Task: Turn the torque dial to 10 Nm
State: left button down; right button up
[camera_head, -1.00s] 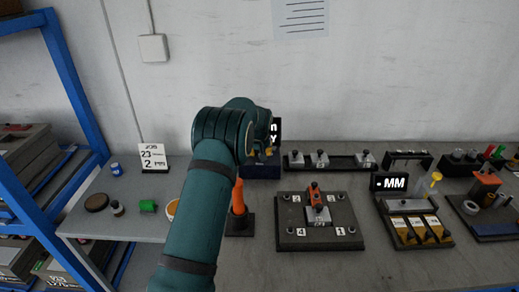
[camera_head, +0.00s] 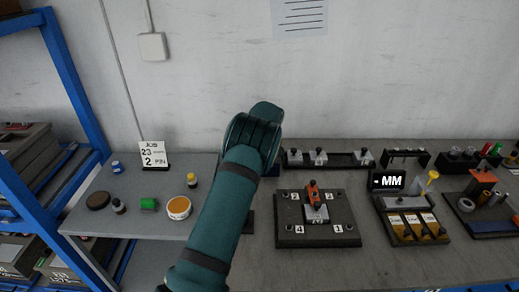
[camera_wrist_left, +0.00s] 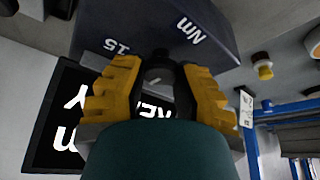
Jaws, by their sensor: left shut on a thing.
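The torque dial (camera_wrist_left: 158,63) shows in the left wrist view as a dark round knob on a dark blue box (camera_wrist_left: 120,22) marked "15" and "Nm". My left gripper (camera_wrist_left: 163,76) has its yellow fingers on either side of the knob and is shut on it. The dial's pointer and the 10 mark cannot be made out. In the head view my left arm covers the gripper and dial; only a sliver of the box (camera_head: 273,171) shows. My right gripper is in neither view.
A black panel with white letters (camera_wrist_left: 55,130) adjoins the box. Small jars and an orange-topped tub (camera_head: 179,208) stand to the left.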

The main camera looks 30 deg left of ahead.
pick_arm(q)
jog(key=shift+s+f, duration=0.1)
jog(key=shift+f, duration=0.05)
jog(key=c, duration=0.6)
grip_release()
jog(key=shift+a, duration=0.1)
jog(key=shift+o, duration=0.2)
jog(key=shift+d+r, duration=0.25)
jog(key=shift+r, duration=0.35)
jog(key=v, duration=1)
jog(key=shift+r, duration=0.4)
jog(key=shift+d, duration=0.1)
